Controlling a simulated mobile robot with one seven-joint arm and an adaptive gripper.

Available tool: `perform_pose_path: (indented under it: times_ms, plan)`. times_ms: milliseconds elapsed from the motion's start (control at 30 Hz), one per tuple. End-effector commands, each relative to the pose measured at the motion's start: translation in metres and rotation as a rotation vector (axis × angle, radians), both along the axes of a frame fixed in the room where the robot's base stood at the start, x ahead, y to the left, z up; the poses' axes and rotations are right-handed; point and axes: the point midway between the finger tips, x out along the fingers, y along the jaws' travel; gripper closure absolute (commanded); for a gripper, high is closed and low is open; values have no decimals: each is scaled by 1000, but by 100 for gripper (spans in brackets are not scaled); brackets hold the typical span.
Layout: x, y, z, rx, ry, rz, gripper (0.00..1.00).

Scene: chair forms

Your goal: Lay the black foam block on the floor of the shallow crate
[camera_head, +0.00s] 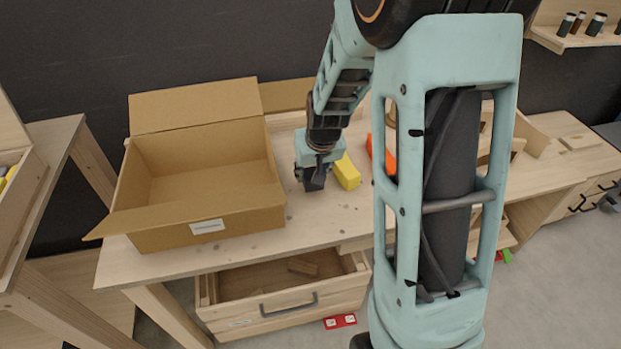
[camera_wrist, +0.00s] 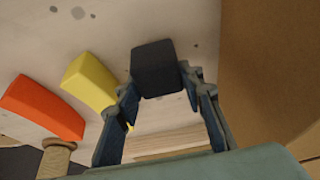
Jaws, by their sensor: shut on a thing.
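The black foam block (camera_head: 314,184) is between the fingers of my gripper (camera_head: 318,165), at or just above the tabletop, right of the cardboard box. In the wrist view the dark block (camera_wrist: 156,66) sits at the fingertips of my gripper (camera_wrist: 160,88), which is shut on it. I cannot tell whether the block touches the table. An open, empty cardboard box (camera_head: 208,238) with low walls and spread flaps stands on the table. I cannot tell surely whether it is the shallow crate.
A yellow block (camera_head: 347,171) lies just right of my gripper, with an orange block (camera_head: 389,160) farther right. A wooden drawer (camera_head: 285,322) stands open below the wooden table (camera_head: 170,264). A wooden container (camera_head: 22,195) holds yellow things at the left edge.

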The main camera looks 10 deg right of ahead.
Motion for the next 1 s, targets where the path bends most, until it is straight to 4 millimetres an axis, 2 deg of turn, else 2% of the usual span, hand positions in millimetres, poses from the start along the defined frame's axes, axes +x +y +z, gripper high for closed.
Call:
perform_pose_path:
  times_ms: [33, 100, 500, 533, 667, 1000]
  plan:
    - [-1, 0, -11, 0, 4, -1, 74]
    - [-1, 0, -20, 1, 4, -2, 74]
    - [0, 0, -26, 0, 0, 0, 74]
    - [0, 0, -24, 0, 0, 0, 61]
    - [0, 0, -24, 0, 1, 0, 47]
    - [0, 0, -21, 0, 0, 0, 47]
